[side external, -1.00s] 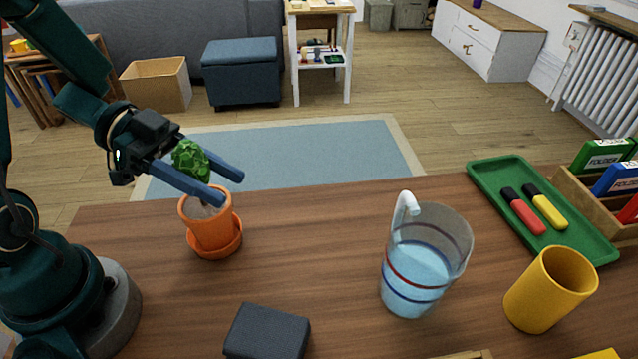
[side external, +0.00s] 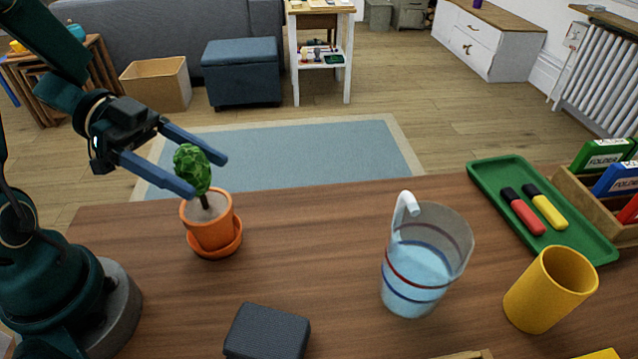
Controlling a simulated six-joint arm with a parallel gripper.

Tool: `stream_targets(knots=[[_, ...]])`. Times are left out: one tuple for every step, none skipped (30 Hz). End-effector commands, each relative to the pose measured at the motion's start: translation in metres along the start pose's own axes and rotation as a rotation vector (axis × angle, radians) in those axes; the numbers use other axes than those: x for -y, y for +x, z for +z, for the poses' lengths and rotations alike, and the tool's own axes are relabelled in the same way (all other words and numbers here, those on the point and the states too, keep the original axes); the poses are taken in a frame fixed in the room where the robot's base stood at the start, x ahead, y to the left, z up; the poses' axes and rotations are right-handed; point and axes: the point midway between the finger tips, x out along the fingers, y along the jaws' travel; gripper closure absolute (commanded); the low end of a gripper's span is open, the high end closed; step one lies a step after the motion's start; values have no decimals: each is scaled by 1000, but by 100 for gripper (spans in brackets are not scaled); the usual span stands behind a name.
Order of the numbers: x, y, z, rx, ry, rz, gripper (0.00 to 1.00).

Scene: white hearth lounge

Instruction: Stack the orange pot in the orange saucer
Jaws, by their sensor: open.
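The orange pot (side external: 211,232) holds a small green plant (side external: 192,168) on a dark stem. The pot stands upright in the orange saucer (side external: 229,247), whose rim shows around the pot's base. My gripper (side external: 209,176) is open above the pot, with one blue finger to each side of the plant's leafy top. The fingers are above the pot's rim and apart from the pot. The far side of the saucer is hidden behind the pot.
A clear jug (side external: 421,280) of water and a yellow cup (side external: 549,289) stand to the right. A dark block (side external: 266,332) lies in front. A green tray (side external: 500,178) with two markers is at the right. The table between pot and jug is clear.

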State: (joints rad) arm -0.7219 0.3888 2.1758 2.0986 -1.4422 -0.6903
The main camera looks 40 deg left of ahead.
Motion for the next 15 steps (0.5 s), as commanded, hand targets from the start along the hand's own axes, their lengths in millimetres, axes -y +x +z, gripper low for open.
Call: stream_targets(knots=[[2,-12,0,-1,2,-10,18],[2,-18,0,-2,3,-10,18],[2,-27,0,-1,1,-9,18],[2,-33,0,2,0,-9,18],[2,-40,0,0,1,-9,18],[2,-48,0,0,2,-8,18],[2,-54,0,-1,1,-8,18],[1,-59,1,2,0,-7,18],[1,-65,0,0,0,-6,18],[1,-69,0,0,1,-5,18],[1,-72,0,0,1,-4,18],[1,-76,0,-1,1,-3,18],[1,-79,0,-1,1,-3,18],[1,-81,0,-1,0,-3,18],[1,-84,0,-1,-1,-2,18]])
